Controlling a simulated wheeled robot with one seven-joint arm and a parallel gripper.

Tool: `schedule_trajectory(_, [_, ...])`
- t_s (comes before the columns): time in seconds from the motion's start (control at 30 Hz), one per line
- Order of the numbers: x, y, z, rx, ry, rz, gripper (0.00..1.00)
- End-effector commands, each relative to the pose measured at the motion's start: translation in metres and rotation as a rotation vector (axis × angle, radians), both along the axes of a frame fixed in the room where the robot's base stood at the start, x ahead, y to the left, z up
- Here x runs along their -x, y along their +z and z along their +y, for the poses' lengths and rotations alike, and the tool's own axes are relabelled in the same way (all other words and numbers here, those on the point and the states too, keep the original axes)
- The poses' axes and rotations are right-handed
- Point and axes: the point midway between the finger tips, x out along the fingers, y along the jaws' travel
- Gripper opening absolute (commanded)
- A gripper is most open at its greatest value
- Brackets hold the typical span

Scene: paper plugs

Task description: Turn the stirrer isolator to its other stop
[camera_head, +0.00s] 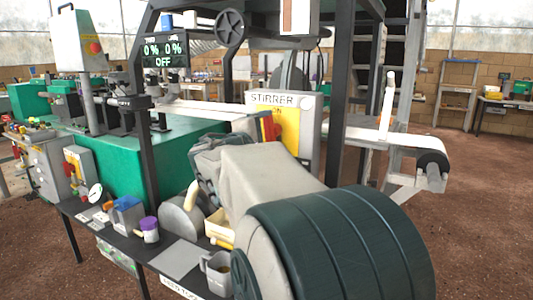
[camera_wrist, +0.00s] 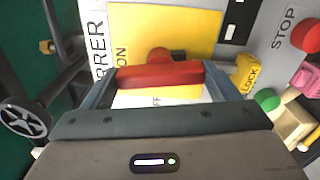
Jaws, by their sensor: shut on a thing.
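The stirrer isolator's red handle (camera_wrist: 160,75) lies across the wrist view, between the two fingers of my gripper (camera_wrist: 160,82), which is shut on it. It sits on a yellow plate (camera_wrist: 190,30) with ON near the handle's left end and partly hidden OFF lettering below it. In the head view the handle (camera_head: 268,126) shows as a small red piece on the grey STIRRER panel (camera_head: 307,130), standing roughly upright. My gripper and arm hide part of the panel there. A yellow LOCK piece (camera_wrist: 248,75) is close to the right finger.
A red STOP button (camera_wrist: 306,37), a green button (camera_wrist: 267,100) and a pink piece (camera_wrist: 305,78) lie right of the handle in the wrist view. A display (camera_head: 165,50) reads 0%, 0%, OFF. A cluttered dark bench (camera_head: 180,257) stands below my arm.

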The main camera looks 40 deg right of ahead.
Motion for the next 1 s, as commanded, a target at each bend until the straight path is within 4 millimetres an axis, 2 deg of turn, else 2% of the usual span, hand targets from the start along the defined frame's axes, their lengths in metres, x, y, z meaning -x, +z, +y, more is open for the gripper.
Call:
schedule_trajectory(0.03, [0.0003,-0.0068,-0.0001,-0.011,-0.001,-0.026,0.59])
schedule_trajectory(0.4, [-0.0001,-0.0024,0.0001,-0.061,-0.001,-0.144,0.59])
schedule_trajectory(0.93, [-0.0001,-0.0009,0.0,-0.07,-0.001,-0.161,0.59])
schedule_trajectory(0.97, [-0.0001,-0.0009,0.0,-0.07,-0.001,-0.161,0.9])
schedule_trajectory(1.0, [-0.0001,-0.0008,0.0,-0.069,-0.001,-0.162,1.0])
